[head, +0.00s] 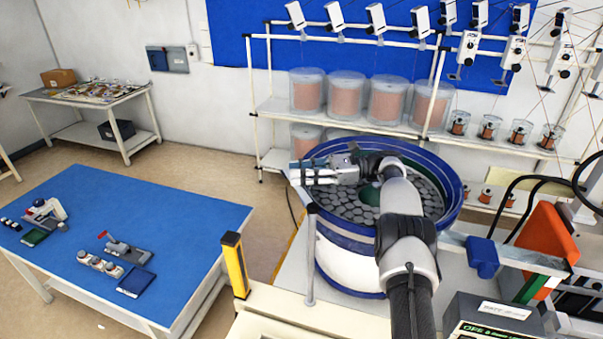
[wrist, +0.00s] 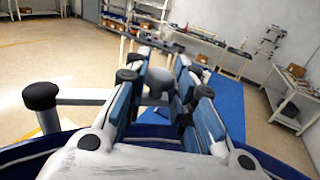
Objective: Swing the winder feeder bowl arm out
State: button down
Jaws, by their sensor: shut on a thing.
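The feeder bowl (head: 340,240) has a blue rim and white lower wall, and holds many dark grey discs. My gripper (head: 298,175) reaches across it to the rim's left side. The left finger hides part of the bar. In the head view my gripper largely hides the bowl arm.
A grey post (head: 311,260) stands left of the bowl, near a yellow-and-black upright (head: 235,264). A blue-topped table (head: 170,220) with small fixtures is farther left. A rack (head: 350,115) with copper spools stands behind. Open floor lies between table and rack.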

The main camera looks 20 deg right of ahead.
jog(key=c, duration=1.3)
grip_release()
jog(key=shift+c, duration=0.2)
